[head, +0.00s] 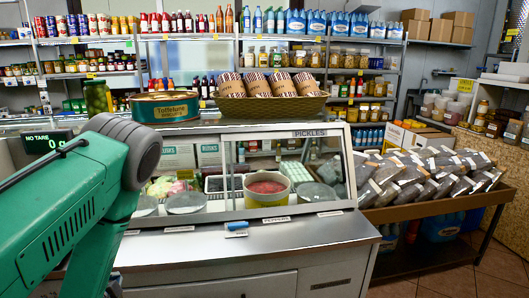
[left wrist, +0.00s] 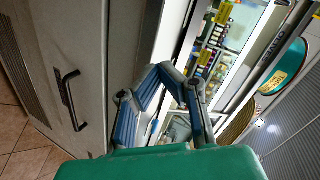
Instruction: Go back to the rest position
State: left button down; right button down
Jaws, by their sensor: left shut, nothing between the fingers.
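My left arm, green with a dark grey joint, reaches in from the left in the head view, in front of the counter; its fingers do not show there. In the left wrist view my left gripper (left wrist: 172,82) has its blue-padded fingers drawn together with nothing between them. It is near the counter's front, with cabinet doors to the left. My right gripper is in neither view.
A glass display case (head: 340,182) stands on the steel counter (head: 300,233). On it are a large green tin (head: 165,107) and a basket (head: 270,108) of striped packs. A blue-handled tool (head: 237,228) lies on the counter. A stand of bagged goods (head: 430,175) is at right.

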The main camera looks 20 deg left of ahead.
pick_arm(q)
jog(key=s+d+f+n+g+h+b, duration=0.2)
jog(key=s+d+f+g, duration=0.15)
jog(key=d+f, duration=0.4)
jog(key=s+d+f+n+g+h+b, duration=0.1)
jog(key=s+d+f+g+h, duration=0.1)
jog(key=s+d+f, duration=0.5)
jog(key=s+d+f+n+g+h+b, duration=0.2)
jog(key=s+d+g, duration=0.3)
jog(key=d, duration=0.8)
jog(key=s+f+h, duration=0.1)
jog(key=s, duration=0.2)
jog(key=shift+s+n, duration=0.15)
jog(key=shift+n, duration=0.15)
jog(key=shift+s+d, duration=0.15)
